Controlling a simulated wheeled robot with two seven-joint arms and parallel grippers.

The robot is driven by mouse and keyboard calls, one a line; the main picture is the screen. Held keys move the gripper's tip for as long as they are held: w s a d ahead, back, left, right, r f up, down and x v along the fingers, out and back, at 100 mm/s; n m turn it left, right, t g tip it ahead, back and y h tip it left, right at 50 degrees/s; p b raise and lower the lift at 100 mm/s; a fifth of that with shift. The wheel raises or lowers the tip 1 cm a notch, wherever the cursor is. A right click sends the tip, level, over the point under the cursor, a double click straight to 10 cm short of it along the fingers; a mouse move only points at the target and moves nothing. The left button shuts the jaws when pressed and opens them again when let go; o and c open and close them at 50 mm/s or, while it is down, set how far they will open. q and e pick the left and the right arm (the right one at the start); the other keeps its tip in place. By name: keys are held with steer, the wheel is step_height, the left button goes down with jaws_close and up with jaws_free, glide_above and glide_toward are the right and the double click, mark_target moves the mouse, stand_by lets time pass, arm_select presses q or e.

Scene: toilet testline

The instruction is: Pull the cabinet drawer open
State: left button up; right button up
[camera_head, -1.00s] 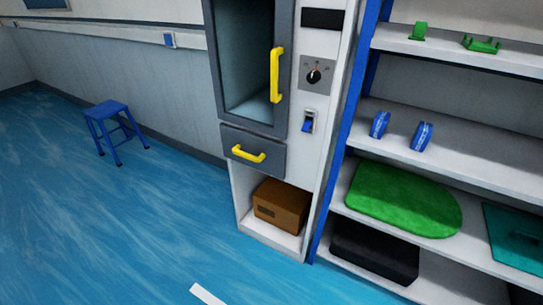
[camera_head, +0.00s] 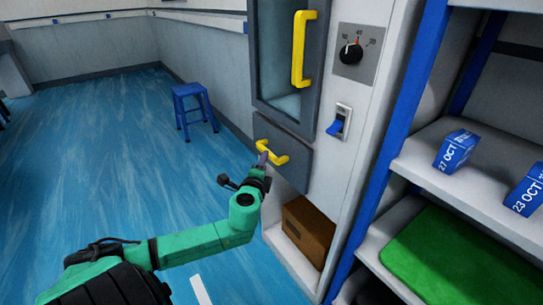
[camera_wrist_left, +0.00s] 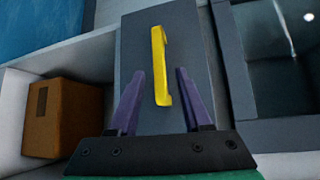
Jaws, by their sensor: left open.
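The cabinet drawer (camera_head: 290,165) has a dark grey front and looks shut, below the cabinet's glass door. Its yellow handle (camera_head: 272,152) is a bar on that front. My left gripper (camera_head: 262,160) is at the handle in the head view, its arm coming in from the lower left. In the left wrist view the two purple fingers of the left gripper (camera_wrist_left: 160,98) are apart, and the handle (camera_wrist_left: 160,65) lies between and beyond their tips, with the drawer front (camera_wrist_left: 190,50) behind. I cannot tell whether a finger touches the handle. My right gripper is not in view.
A brown box (camera_head: 308,230) sits in the open bay under the drawer. The glass door has a yellow handle (camera_head: 303,48). A blue-framed shelf (camera_head: 470,190) stands close on the right. A blue stool (camera_head: 194,105) stands at the back left; the floor there is clear.

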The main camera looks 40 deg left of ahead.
arm_select(q)
steer(key=b+x, duration=0.1)
steer(key=x, duration=0.6)
steer(key=shift+w+a+f, duration=0.1)
steer(key=shift+w+f, duration=0.05)
steer(key=shift+w, duration=0.05)
jaws_close()
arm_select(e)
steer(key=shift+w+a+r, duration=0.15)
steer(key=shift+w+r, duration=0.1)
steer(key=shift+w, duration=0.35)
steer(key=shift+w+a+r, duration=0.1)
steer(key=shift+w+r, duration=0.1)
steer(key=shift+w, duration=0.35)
arm_select(q)
steer(key=shift+s+f, duration=0.1)
